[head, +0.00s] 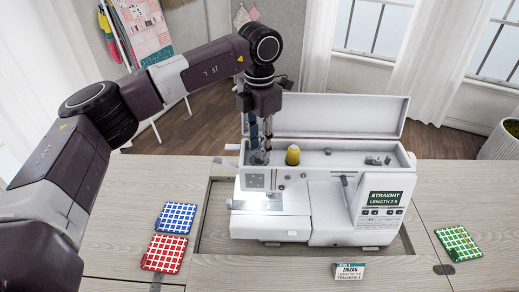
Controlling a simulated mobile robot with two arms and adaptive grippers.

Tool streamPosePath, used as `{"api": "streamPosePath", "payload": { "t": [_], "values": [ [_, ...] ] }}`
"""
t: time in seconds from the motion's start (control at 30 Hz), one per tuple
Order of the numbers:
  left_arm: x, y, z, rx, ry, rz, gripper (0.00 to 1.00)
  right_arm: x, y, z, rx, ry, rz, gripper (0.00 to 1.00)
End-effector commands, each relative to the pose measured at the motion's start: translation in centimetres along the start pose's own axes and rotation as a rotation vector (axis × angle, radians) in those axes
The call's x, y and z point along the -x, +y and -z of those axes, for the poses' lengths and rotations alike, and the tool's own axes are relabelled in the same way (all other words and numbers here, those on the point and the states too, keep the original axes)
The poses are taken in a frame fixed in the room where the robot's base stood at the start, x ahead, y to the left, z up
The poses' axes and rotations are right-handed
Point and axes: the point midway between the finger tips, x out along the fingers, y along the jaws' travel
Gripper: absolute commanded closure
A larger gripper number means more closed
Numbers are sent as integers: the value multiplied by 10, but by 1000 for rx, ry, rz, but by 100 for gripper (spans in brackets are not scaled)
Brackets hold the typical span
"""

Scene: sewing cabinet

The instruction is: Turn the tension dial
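The white sewing machine (325,205) stands in the recess of the wooden cabinet, its top lid (340,115) raised. Its screen (385,198) reads STRAIGHT, LENGTH 2.5. I cannot pick out the tension dial for sure; small round parts show on the front near the left end and in the open top. My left gripper (260,157) points down at the machine's left end, left of the yellow thread spool (293,155). Its fingers hide part of that end. Whether they are open or shut, or touch the machine, is unclear. My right gripper is not in view.
A card (349,271) at the front reads ZIGZAG, with length and tension lines. Blue (176,217), red (164,253) and green (458,243) checked fabric squares lie on the cabinet top (240,272). A potted plant (500,142) stands behind right.

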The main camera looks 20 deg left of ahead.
Motion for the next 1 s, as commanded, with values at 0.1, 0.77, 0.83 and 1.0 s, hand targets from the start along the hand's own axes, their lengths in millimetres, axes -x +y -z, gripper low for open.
{"api": "streamPosePath", "payload": {
  "t": [0.1,0.77,0.83,1.0],
  "values": [
    [28,0,-1,0,-5,-1,73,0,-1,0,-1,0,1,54],
    [99,0,0,0,-2,0,73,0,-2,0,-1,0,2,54],
    [99,0,0,0,-2,0,73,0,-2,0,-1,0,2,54],
    [99,0,0,0,-2,0,73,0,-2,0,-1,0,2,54]
  ]
}}
